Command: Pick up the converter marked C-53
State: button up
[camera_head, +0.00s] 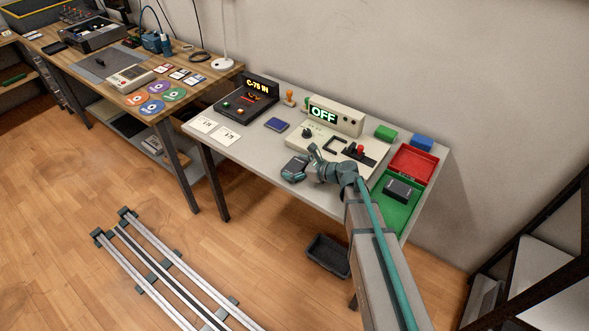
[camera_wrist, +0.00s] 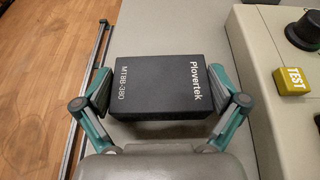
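A dark grey box-shaped converter (camera_wrist: 158,88) lies between the fingers of my gripper (camera_wrist: 160,92) in the wrist view. Its top reads "Plovertek" and "MTBB-380"; I see no C-53 mark on it. The fingers are spread on either side, with narrow gaps beside the box, so my gripper looks open. In the head view the converter (camera_head: 295,166) is at the front edge of the grey table (camera_head: 250,150), beside my gripper (camera_head: 304,164). A second dark box (camera_head: 398,190) lies in the green tray (camera_head: 390,214); its marking is too small to read.
A beige tester (camera_head: 336,116) showing "OFF" stands just behind my gripper; its yellow TEST block (camera_wrist: 291,81) shows at right in the wrist view. A black device (camera_head: 247,98) reads "C-75 IN". A red tray (camera_head: 413,164) is at the right. A dark bin (camera_head: 328,256) is below.

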jog(key=c, duration=0.8)
jog(key=shift+r, duration=0.1)
